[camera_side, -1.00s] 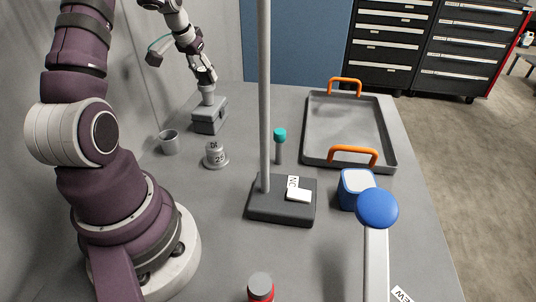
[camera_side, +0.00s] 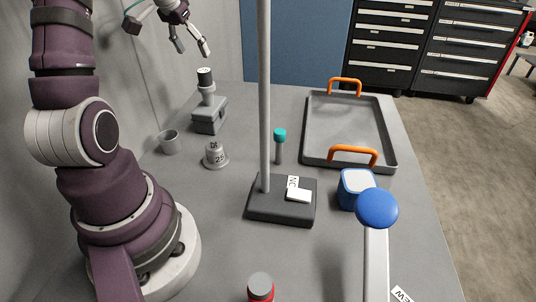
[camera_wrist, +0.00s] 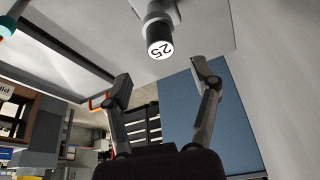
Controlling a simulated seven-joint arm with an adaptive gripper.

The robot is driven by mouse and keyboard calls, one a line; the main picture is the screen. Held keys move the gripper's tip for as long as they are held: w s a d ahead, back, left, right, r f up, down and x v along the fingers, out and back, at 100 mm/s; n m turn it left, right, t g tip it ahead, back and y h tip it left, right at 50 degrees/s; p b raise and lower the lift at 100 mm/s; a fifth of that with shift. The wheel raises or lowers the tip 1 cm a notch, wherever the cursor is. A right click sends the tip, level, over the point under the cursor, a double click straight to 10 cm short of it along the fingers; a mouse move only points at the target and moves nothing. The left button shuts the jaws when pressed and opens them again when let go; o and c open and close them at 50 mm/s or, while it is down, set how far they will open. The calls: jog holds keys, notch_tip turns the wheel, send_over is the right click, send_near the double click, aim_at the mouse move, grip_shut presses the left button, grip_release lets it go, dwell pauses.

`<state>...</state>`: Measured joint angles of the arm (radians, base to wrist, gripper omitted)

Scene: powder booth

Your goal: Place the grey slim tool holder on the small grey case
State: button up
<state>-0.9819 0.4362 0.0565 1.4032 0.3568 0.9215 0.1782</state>
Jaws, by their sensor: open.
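The grey slim tool holder (camera_side: 206,86) stands upright on top of the small grey case (camera_side: 210,119) at the back left of the table. Its dark top cap shows in the side view; in the wrist view the tool holder (camera_wrist: 157,27) shows a round end marked 25. Part of the case (camera_wrist: 172,10) shows behind it at the top of the wrist view. My gripper (camera_side: 192,50) is open and empty, above the tool holder and apart from it. Its two spread fingers (camera_wrist: 164,80) also show in the wrist view, with nothing between them.
A grey cup (camera_side: 169,142) and a wider grey holder (camera_side: 215,156) stand in front of the case. A post on a dark base (camera_side: 270,211), a teal-topped pin (camera_side: 279,146) and a blue container (camera_side: 354,195) stand nearby. A tray with orange handles (camera_side: 311,133) lies right.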

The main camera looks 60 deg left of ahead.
jog(key=v, duration=0.4)
jog(key=shift+d+r, duration=0.1)
jog(key=shift+r, duration=0.1)
jog(key=shift+d, duration=0.1)
jog(key=d+r+m+t+h, duration=0.1)
jog(key=d+m, duration=0.2)
jog(key=d, duration=1.5)
jog(key=s+d+f+m+h, duration=0.1)
jog(key=s+d+f+m, duration=0.2)
jog(key=d, duration=0.5)
jog(key=shift+s+f+t, duration=0.3)
jog(key=shift+s, duration=0.5)
